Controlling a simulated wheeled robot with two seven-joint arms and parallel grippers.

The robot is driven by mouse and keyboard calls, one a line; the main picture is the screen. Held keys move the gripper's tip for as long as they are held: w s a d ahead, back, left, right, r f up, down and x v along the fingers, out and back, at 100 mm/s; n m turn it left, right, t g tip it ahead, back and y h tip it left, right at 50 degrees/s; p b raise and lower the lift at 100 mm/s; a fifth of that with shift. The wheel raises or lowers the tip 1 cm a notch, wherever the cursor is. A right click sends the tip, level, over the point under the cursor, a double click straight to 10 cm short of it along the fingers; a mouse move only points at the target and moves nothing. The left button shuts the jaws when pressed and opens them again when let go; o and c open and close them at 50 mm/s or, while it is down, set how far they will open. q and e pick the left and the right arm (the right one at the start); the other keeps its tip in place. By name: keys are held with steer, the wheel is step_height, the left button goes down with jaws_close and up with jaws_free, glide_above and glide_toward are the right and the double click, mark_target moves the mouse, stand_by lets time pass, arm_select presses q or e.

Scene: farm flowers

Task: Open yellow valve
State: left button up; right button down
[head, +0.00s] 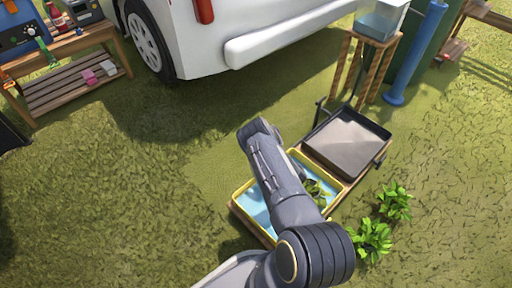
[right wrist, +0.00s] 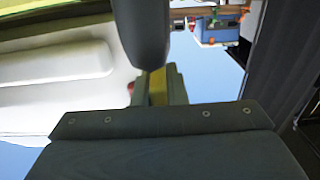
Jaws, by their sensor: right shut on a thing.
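In the right wrist view my right gripper (right wrist: 158,91) is shut on a narrow yellow piece, taken as the yellow valve (right wrist: 158,85). Only a small part of it shows between the fingers; a dark rounded part above and the dark gripper body below hide the rest. I cannot see how far the valve is turned. In the head view one of my grey arms reaches up from the bottom over the trays, and its gripper cannot be made out. No valve stands out there. My left gripper is not in view.
A white vehicle (head: 235,30), a wooden bench (head: 75,82), a blue pipe (head: 413,55) and a wooden stand (head: 343,62) stand behind. The left grass is clear.

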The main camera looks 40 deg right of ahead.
stand_by(0.3)
steer(key=c, duration=1.5)
jaws_free()
steer(key=shift+o, duration=0.2)
steer(key=s+p, duration=0.1)
steer(key=s, duration=0.3)
steer(key=s+p, duration=0.1)
steer(key=s, duration=0.1)
steer(key=shift+s+d+p, duration=0.35)
steer(key=shift+d, duration=0.05)
steer(key=shift+s, duration=0.5)
steer(key=shift+s, duration=0.15)
